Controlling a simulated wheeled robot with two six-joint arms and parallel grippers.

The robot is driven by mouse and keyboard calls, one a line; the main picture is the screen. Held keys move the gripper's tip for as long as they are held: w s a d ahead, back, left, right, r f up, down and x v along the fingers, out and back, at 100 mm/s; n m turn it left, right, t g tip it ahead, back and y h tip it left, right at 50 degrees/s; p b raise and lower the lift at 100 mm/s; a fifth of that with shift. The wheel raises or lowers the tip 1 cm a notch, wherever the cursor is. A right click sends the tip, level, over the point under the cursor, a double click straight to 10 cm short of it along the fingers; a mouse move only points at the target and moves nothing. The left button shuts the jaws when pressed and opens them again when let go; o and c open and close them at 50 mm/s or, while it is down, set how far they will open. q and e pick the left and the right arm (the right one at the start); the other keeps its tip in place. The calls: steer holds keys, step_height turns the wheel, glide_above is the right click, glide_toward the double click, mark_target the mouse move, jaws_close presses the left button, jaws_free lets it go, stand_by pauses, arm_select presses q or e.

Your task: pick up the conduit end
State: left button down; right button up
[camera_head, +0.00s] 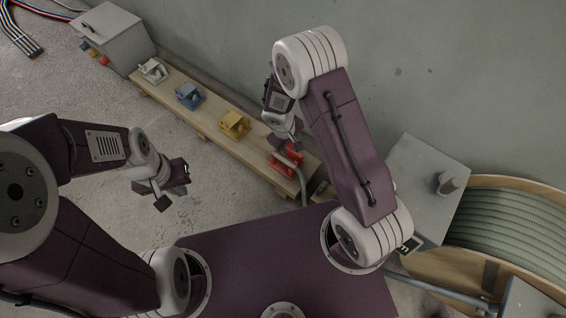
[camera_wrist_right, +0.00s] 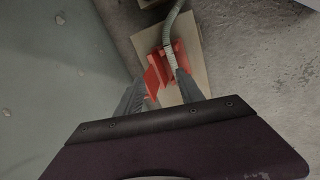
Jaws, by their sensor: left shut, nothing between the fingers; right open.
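The grey ribbed conduit (camera_head: 303,180) runs up to a red clamp (camera_head: 285,160) at the right end of a wooden board. In the right wrist view the conduit (camera_wrist_right: 170,30) comes from the top into the red clamp (camera_wrist_right: 157,65). Its very tip is hard to make out there. My right gripper (camera_head: 284,146) is at the red clamp, pointing down. In the wrist view its open fingers (camera_wrist_right: 161,77) reach to either side of the clamp's near part. My left gripper (camera_head: 173,194) is shut and empty over the floor at the left.
The wooden board (camera_head: 208,122) also carries yellow (camera_head: 234,124), blue (camera_head: 189,95) and white (camera_head: 153,70) clamps. A grey box (camera_head: 115,38) stands at its far left end. A grey wall rises behind the board. A large reel (camera_head: 515,235) stands at the right.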

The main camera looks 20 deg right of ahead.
steer(key=n, duration=0.1)
glide_toward(287, 162)
steer(key=shift+n, duration=0.3)
steer(key=b+x, duration=0.8)
steer(key=x, duration=0.1)
steer(key=shift+a, duration=0.15)
steer(key=shift+r, duration=0.15)
arm_select(q)
step_height(287, 162, down, 8)
steer(key=shift+f, duration=0.25)
arm_select(e)
jaws_close()
